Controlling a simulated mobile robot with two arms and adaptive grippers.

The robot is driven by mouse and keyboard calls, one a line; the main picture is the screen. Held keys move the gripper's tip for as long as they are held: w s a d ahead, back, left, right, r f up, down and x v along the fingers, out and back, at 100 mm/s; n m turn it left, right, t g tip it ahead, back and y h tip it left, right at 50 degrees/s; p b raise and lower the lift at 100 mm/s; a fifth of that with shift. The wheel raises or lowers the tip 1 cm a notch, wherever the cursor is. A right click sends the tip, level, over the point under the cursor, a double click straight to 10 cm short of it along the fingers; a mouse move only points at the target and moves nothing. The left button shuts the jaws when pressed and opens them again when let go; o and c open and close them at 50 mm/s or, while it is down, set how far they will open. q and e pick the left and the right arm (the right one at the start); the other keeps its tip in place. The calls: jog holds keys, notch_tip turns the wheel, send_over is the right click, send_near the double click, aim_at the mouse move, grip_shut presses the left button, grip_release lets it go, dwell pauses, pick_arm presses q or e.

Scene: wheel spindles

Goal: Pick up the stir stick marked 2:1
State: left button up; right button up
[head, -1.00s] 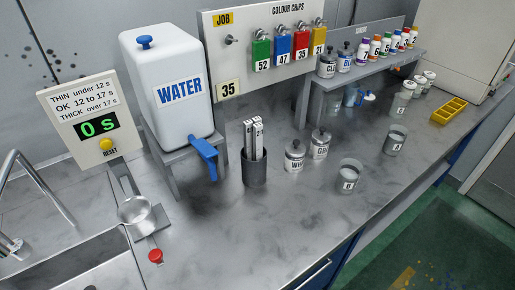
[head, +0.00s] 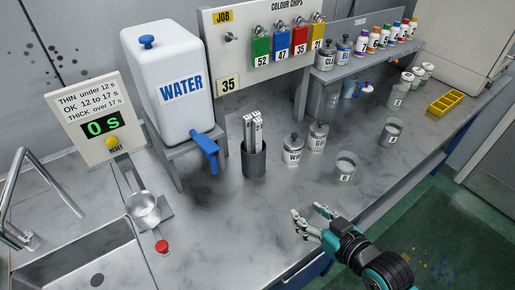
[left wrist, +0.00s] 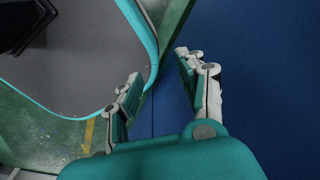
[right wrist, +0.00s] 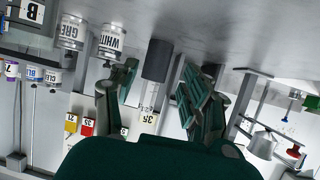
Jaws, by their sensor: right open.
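Several pale stir sticks (head: 253,130) stand upright, close together, in a dark cylindrical holder (head: 255,165) in the middle of the counter. Their marks are too small to read surely, so I cannot tell which is 2:1. My right gripper (head: 310,212) is open and empty near the counter's front edge, to the right of the holder and nearer to me. In the right wrist view the holder (right wrist: 156,58) and sticks (right wrist: 149,97) appear upside down beyond the open fingers. My left gripper (left wrist: 160,70) is open and empty, low before the blue cabinet front.
White and grey lidded tins (head: 293,150) stand right of the holder, with an open cup (head: 345,166) farther right. The water tank (head: 168,85) with its blue tap (head: 207,150) stands left. A sink (head: 75,255) is at front left. Counter before the holder is clear.

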jog(key=w+a+r+n+t+y, duration=0.1)
jog(key=w+r+t+y, duration=0.3)
jog(key=r, duration=0.4)
jog(key=p, duration=0.3)
send_near(259, 134)
jog(key=x, duration=0.4)
jog(key=shift+w+r+g+p, duration=0.3)
jog(key=shift+r+g+p, duration=0.1)
jog(key=p+x, duration=0.1)
jog(key=x, duration=0.2)
jog(key=shift+w+a, duration=0.2)
jog(key=shift+w+a+f, duration=0.15)
jog(key=shift+w+a, duration=0.15)
jog(key=shift+w, duration=0.1)
grip_shut()
